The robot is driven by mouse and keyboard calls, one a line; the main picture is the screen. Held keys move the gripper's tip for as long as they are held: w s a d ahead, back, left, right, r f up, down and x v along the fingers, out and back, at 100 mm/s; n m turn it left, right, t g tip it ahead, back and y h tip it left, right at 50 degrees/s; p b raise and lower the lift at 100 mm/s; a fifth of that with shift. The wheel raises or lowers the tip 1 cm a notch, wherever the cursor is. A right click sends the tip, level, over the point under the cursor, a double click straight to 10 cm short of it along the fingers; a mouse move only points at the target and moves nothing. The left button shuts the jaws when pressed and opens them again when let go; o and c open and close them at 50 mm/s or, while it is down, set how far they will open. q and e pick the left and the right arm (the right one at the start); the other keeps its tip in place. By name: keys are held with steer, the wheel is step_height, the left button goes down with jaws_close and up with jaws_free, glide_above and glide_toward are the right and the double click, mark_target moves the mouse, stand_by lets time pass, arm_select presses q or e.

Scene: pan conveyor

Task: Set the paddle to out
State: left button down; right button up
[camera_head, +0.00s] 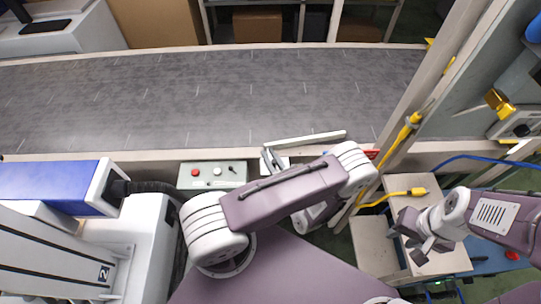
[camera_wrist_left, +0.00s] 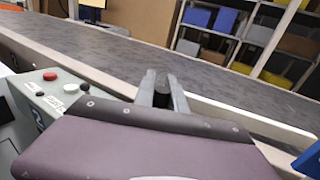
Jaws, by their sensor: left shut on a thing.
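The paddle (camera_head: 305,139) is a pale grey bar at the near edge of the conveyor. It points right and slightly away from me in the head view, lying nearly along the near rail. My left gripper (camera_head: 271,160) is at the bar's left end. In the left wrist view my left gripper (camera_wrist_left: 161,92) is shut on a dark upright post or knob (camera_wrist_left: 160,82) between its fingers, which I take for the paddle's handle. The paddle's marks cannot be read. My right gripper (camera_head: 424,244) is off to the right, away from the paddle; its opening is unclear.
The grey conveyor belt (camera_head: 200,95) is bare. A control box (camera_head: 212,174) with red, white and black knobs stands left of my left gripper. A blue and white machine (camera_head: 60,185) is at left. Yellow connectors and cables (camera_head: 405,193) and a post crowd the right.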

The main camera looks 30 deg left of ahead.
arm_select(q)
steer(key=shift+s+a, duration=0.15)
steer(key=shift+a, duration=0.05)
steer(key=c, duration=1.4)
jaws_free()
steer(key=shift+a, duration=0.1)
steer(key=shift+o, duration=0.2)
steer(key=shift+s+d, duration=0.1)
steer(key=shift+d, duration=0.35)
steer(key=b+v, duration=0.1)
steer(key=v, duration=0.7)
steer(key=shift+s, duration=0.25)
